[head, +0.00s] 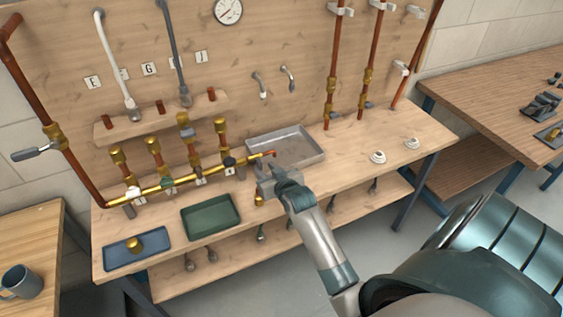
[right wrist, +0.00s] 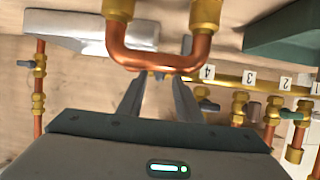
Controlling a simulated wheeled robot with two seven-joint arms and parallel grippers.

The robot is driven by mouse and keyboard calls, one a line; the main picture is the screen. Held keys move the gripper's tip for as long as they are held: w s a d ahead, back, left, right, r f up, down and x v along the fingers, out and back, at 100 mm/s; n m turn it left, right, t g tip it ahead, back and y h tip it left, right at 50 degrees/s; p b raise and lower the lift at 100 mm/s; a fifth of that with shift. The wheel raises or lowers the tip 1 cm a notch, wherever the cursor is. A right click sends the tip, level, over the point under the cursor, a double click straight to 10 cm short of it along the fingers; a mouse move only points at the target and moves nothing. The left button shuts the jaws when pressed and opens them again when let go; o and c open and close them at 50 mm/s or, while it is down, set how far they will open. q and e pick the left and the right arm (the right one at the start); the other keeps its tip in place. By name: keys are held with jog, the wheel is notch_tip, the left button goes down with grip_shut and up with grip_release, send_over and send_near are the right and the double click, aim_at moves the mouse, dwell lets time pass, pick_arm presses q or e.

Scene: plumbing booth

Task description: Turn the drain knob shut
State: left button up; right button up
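The brass manifold (head: 190,176) runs along the bench with several upright valves and small knobs, among them a black knob (head: 229,162) near its right end. I cannot make out the drain knob clearly. My left gripper is out of view.
A grey metal tray (head: 314,157) stands right behind the gripper. A green tray (head: 187,228) and a blue tray (head: 123,256) lie at the front left. White fittings (head: 378,157) sit on the right side of the bench, with bare wood around them.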

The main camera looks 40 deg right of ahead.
jog(key=b+v, duration=0.2)
jog(key=v, duration=1.1)
jog(key=shift+s+a+f, duration=0.1)
jog(key=shift+s, duration=0.05)
